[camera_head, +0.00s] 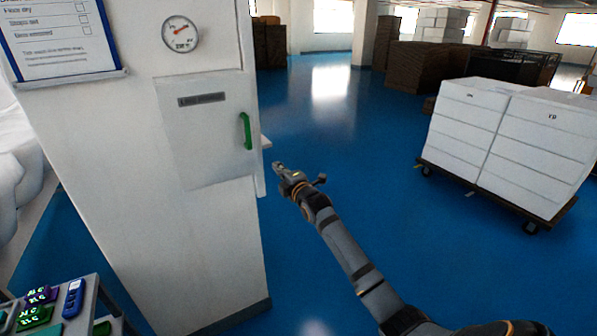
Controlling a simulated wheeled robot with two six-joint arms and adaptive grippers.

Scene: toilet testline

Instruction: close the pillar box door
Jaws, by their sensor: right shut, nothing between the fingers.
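The pillar box door (205,132) is a white panel on the front of the white pillar (215,240), with a dark label slot and a green vertical handle (246,131) near its right edge. It looks about flush with the pillar face; I cannot tell whether it is fully shut. A small white piece (266,142) juts out at the right edge beside the handle. My right gripper (280,170) is shut and empty, to the right of and below the handle, apart from it in the picture. My left gripper is not in view.
A round gauge (181,34) and a framed checklist (62,36) are on the pillar above the door. A cart with white boxes (475,125) stands at the right. A rack of small coloured items (60,305) is at lower left. Blue floor (340,125) is clear between pillar and cart.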

